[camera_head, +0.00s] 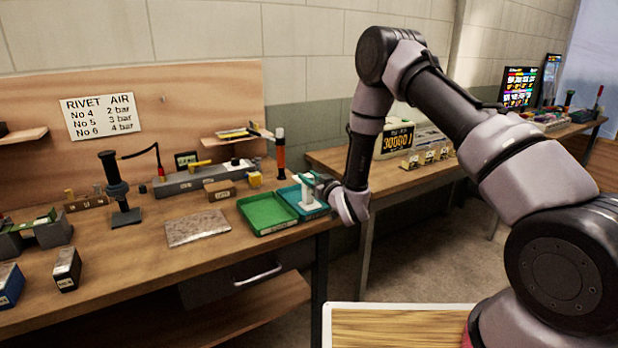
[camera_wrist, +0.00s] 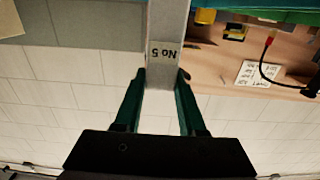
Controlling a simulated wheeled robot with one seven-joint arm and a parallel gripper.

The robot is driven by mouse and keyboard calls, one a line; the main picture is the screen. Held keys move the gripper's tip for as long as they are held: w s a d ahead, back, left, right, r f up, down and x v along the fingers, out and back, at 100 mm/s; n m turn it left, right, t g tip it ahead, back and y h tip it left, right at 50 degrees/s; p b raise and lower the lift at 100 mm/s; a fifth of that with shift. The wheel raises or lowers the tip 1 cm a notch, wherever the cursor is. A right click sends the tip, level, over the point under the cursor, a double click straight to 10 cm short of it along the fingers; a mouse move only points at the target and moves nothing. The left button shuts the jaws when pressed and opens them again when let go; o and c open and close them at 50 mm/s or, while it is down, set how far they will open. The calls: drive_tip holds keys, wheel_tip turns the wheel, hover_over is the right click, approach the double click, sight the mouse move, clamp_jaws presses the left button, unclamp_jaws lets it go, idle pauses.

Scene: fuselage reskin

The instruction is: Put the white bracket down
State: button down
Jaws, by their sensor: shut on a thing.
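The white bracket (camera_head: 307,194) is upright over the blue-teal tray (camera_head: 290,193) at the right end of the workbench. I cannot tell whether its lower end touches the tray floor. My gripper (camera_head: 322,184) reaches in from the right and is shut on the bracket. In the wrist view the green fingers of my gripper (camera_wrist: 161,78) close on both sides of the bracket (camera_wrist: 168,22), which is marked "No 5". The bracket's far end runs out of the wrist view at the top.
A green tray (camera_head: 268,214) stands directly left of the teal one. Behind them are an orange and black cylinder (camera_head: 281,155) and a long grey block (camera_head: 200,178). A grey speckled plate (camera_head: 197,228) lies left on the bench. The bench's front edge is close by.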

drive_tip(key=shift+c, duration=2.4)
unclamp_jaws()
drive_tip(key=v, duration=1.2)
drive_tip(key=w+d+r+m+h, duration=0.35)
drive_tip(key=w+d+r, duration=0.3)
drive_tip(key=r, duration=0.45)
drive_tip(key=s+d+r+m+g+h, duration=0.2)
drive_tip(key=s+d+r+m+h, duration=0.15)
drive_tip(key=d+r, duration=0.65)
drive_tip(key=s+d+r+m+g, duration=0.1)
drive_tip(key=s+r, duration=0.3)
drive_tip(key=s, duration=0.6)
drive_tip(key=s+d+r+m+g, duration=0.1)
drive_tip(key=s+d+r+g, duration=0.2)
drive_tip(key=s, duration=0.7)
drive_tip(key=s+d+r+m+g, duration=0.2)
drive_tip(key=s+r, duration=0.3)
drive_tip(key=s, duration=0.5)
drive_tip(key=shift+d+r+h, duration=0.2)
drive_tip(key=shift+d+h, duration=0.15)
drive_tip(key=shift+h, duration=0.05)
drive_tip(key=shift+w, duration=0.1)
